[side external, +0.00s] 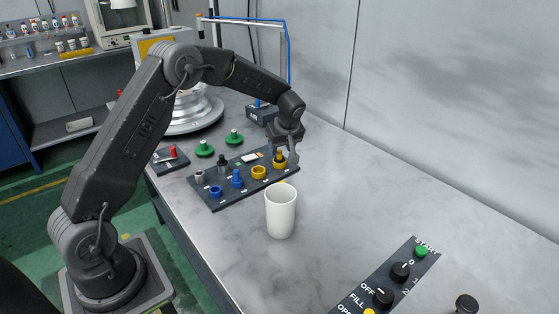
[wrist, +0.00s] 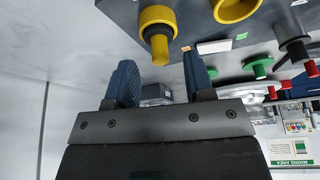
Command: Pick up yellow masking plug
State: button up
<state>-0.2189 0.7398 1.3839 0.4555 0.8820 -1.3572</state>
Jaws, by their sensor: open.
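The yellow masking plug (side external: 279,161) stands on the dark grey board (side external: 222,195) near its far right end, and my gripper (side external: 290,148) is at it. In the wrist view, the yellow plug (wrist: 157,22) shows as a wide collar with a narrower stem that points toward the gap between my two blue-padded fingers. My gripper (wrist: 160,78) is open, with nothing between the fingertips. The plug lies just beyond the tips. I cannot tell whether a finger touches it.
A yellow ring (side external: 259,173) sits beside the plug, with blue pieces (side external: 237,180) and a black one (side external: 222,162) further left. Green knobbed pieces (side external: 234,138) are behind. A white cup (side external: 281,211) stands in front of the board.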

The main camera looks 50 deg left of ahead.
aim_at(279, 158)
jog(key=x, duration=0.2)
jog(key=shift+a+f, duration=0.15)
jog(key=shift+f, duration=0.1)
jog(key=shift+c, duration=0.3)
grip_shut()
